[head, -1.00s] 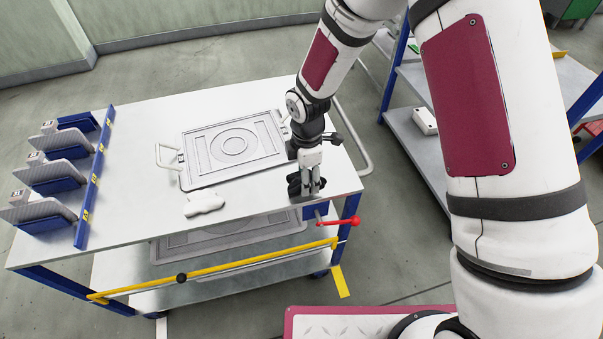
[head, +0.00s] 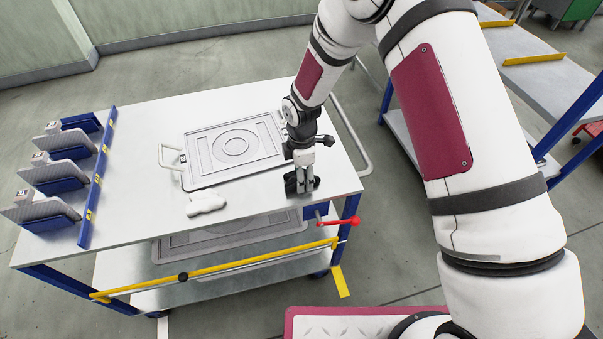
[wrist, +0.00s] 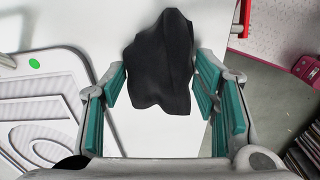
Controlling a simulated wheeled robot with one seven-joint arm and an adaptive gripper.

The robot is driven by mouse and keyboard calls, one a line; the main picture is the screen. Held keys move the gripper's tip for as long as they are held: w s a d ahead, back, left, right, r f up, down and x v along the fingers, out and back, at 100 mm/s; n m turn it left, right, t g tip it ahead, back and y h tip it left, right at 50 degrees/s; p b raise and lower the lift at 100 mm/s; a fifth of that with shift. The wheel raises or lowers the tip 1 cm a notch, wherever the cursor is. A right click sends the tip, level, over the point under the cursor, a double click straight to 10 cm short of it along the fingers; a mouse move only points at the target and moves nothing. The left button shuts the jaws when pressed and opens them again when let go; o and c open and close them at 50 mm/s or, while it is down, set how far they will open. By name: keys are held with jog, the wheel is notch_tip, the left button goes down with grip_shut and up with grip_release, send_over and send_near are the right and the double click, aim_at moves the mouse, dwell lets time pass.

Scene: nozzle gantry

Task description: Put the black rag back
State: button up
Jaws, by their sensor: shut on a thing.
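The black rag (wrist: 161,62) is a dark, crumpled cloth between the teal pads of my gripper (wrist: 160,85) in the wrist view. My gripper is shut on it. In the head view my gripper (head: 302,187) points down over the near right part of the white cart top (head: 255,203), and the rag (head: 291,183) shows as a small dark shape at its fingertips. I cannot tell whether the rag touches the cart top.
A grey plate with handles (head: 235,151) lies left of my gripper. Blue holders with grey pieces (head: 50,173) line the left end. A red lever (head: 345,221) juts from the right corner. Clear surface lies between.

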jog(key=o, duration=1.1)
jog(key=shift+f, duration=0.1)
jog(key=s+d+r+m+t+b, duration=0.1)
jog(key=d+r+m, duration=0.15)
jog(key=r, duration=0.95)
jog(key=s+d+r+m+b, duration=0.15)
jog(key=d+r, duration=0.25)
jog(key=r, duration=0.7)
jog(key=s+d+r+m+t+p, duration=0.1)
jog(key=s+d+r+m+t, duration=0.2)
jog(key=s+d+r+m, duration=0.95)
jog(key=s+d+r+m+t, duration=0.1)
jog(key=s+r+m, duration=0.2)
jog(key=s, duration=0.6)
jog(key=shift+s+r+m, duration=0.2)
jog(key=shift+m, duration=0.65)
